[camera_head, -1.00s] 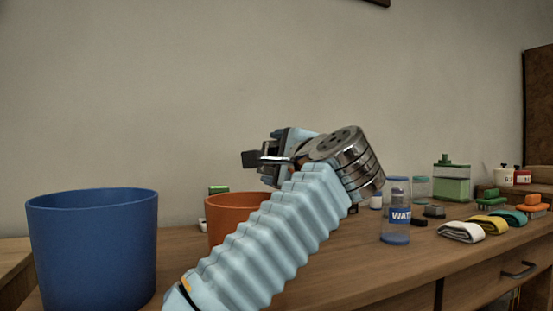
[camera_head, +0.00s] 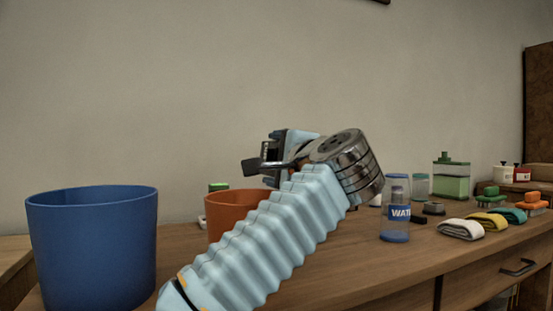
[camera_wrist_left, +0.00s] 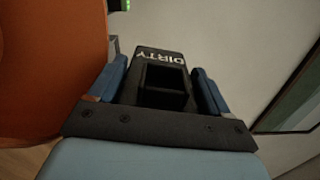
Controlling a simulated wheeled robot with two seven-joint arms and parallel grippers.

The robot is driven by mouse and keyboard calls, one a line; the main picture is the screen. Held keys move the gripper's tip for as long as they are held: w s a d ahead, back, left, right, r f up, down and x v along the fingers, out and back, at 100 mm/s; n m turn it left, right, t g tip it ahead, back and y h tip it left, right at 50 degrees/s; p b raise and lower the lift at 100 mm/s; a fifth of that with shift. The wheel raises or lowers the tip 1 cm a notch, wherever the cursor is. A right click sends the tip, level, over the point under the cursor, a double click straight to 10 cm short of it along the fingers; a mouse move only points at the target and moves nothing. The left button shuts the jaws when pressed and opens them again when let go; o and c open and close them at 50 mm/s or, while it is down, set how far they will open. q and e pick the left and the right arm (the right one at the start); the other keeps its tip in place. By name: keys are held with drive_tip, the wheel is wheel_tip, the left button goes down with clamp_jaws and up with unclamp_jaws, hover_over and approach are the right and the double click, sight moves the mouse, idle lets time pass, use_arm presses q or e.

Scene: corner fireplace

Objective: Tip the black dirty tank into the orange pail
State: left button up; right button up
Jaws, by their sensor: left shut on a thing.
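The black dirty tank (camera_wrist_left: 162,62), lettered DIRTY, sits between the two blue fingers of my left gripper (camera_wrist_left: 160,88) in the left wrist view. The gripper is shut on it. Its square opening shows as a dark hole. In the head view a black end of the tank (camera_head: 252,166) sticks out left of my left gripper (camera_head: 285,155), above the orange pail (camera_head: 228,207). My arm hides part of the pail's front and right side. The pail also fills the left of the wrist view (camera_wrist_left: 50,70), beside the tank. My right gripper is not in view.
A blue bin (camera_head: 92,245) stands left of the pail. A water bottle (camera_head: 396,216), folded cloths (camera_head: 461,229), a green dispenser (camera_head: 451,180) and brushes (camera_head: 490,197) stand to the right on the wooden counter (camera_head: 400,270). A green-topped item (camera_head: 218,187) is behind the pail.

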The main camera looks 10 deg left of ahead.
use_arm(q)
drive_tip(key=shift+f+n, duration=0.2)
drive_tip(key=shift+n, duration=0.1)
idle(0.4)
drive_tip(key=shift+f+n, duration=0.25)
drive_tip(key=shift+n, duration=0.15)
drive_tip(key=shift+f+n, duration=0.1)
drive_tip(key=shift+n, duration=0.3)
drive_tip(key=shift+n, duration=0.4)
